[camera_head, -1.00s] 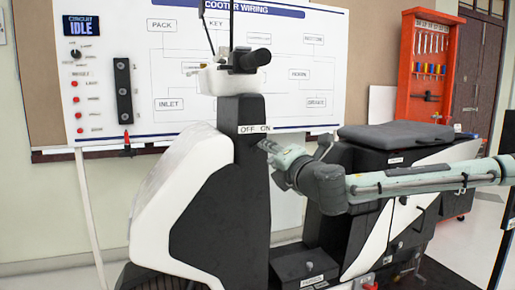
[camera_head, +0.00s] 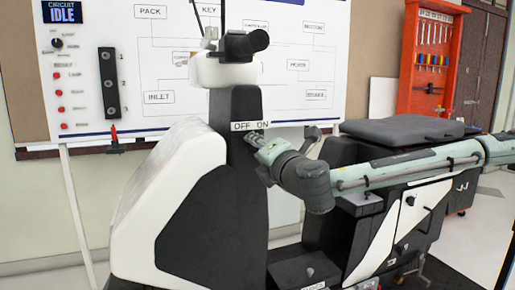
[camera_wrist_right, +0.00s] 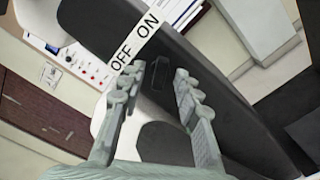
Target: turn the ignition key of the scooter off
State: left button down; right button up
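The scooter's dark column (camera_head: 238,175) carries a white OFF ON label (camera_head: 250,126), which also shows in the wrist view (camera_wrist_right: 135,40). OFF is on the left and ON on the right. My right gripper (camera_head: 254,139) is at the column just below the label, nearer the ON side. In the wrist view its two fingers (camera_wrist_right: 159,74) are apart in front of the dark panel. A faint dark shape (camera_wrist_right: 158,73) lies between the fingertips; it may be the ignition key, but its turn angle cannot be read. My left gripper is not in view.
A wiring board (camera_head: 300,75) stands behind the scooter, with a CIRCUIT IDLE display (camera_head: 62,12) at its upper left. The scooter's seat (camera_head: 400,130) is behind my right arm. An orange tool rack (camera_head: 432,60) stands at the back right. Open floor shows at the right.

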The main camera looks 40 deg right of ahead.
jog(key=shift+c, duration=0.4)
grip_shut()
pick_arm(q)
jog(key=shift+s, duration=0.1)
pick_arm(e)
jog(key=shift+n, duration=0.4)
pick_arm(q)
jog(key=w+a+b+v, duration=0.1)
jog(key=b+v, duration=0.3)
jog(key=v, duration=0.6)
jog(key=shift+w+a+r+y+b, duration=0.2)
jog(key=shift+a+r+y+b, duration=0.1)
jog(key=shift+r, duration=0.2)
pick_arm(e)
jog(key=shift+n, duration=5.6)
jog(key=shift+o, duration=0.4)
grip_release()
